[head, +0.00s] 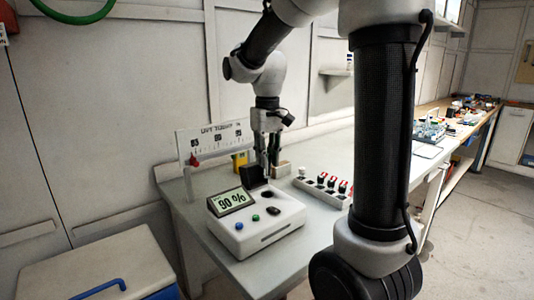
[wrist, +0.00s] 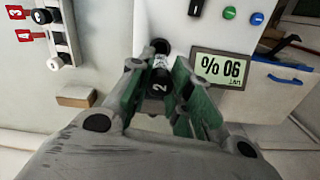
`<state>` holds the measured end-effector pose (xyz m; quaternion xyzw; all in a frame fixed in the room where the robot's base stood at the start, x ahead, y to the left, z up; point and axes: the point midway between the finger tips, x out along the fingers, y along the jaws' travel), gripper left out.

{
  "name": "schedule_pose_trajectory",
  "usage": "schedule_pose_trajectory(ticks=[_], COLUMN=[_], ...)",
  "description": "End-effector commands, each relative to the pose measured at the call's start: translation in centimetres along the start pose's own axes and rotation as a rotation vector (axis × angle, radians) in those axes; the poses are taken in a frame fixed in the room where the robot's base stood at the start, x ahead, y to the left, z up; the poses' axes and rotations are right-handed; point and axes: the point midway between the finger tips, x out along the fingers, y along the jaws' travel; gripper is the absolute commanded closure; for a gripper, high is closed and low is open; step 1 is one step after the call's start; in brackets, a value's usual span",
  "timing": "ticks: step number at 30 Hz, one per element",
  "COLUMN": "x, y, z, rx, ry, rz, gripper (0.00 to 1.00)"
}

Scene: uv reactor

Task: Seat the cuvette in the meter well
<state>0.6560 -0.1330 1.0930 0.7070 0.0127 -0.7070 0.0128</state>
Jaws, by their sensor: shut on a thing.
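My gripper (head: 268,172) hangs fingers-down just behind the meter in the head view. In the wrist view my gripper (wrist: 160,92) is shut on a cuvette (wrist: 158,84) with a dark cap marked 2. In the wrist view the meter (wrist: 175,20) is at the top, and the cuvette's far end points at a dark round spot beside the display. I cannot tell whether it enters the well.
A white rack (head: 322,190) with several dark-capped cuvettes and red tags stands right of the meter. A wall panel with a scale (head: 215,140) and a yellow item (head: 240,160) stand behind. A white cooler (head: 95,270) is at lower left. Bench between meter and rack is clear.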

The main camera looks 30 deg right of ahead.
Motion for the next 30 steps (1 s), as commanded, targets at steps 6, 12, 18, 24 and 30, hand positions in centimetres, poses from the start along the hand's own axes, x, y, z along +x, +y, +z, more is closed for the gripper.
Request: schedule_pose_trajectory(ticks=[6, 12, 18, 24, 30], x=[2.3, 3.9, 4.5, 4.6, 4.5], y=[0.0, 0.0, 0.0, 0.0, 0.0], z=[0.1, 0.0, 0.0, 0.0, 0.0], rx=[0.000, 0.000, 0.000, 0.000, 0.000], ry=[-0.003, -0.001, -0.001, 0.000, 0.000], rz=[0.000, 0.000, 0.000, 0.000, 0.000], gripper=[1.00, 1.00, 1.00, 1.00, 1.00])
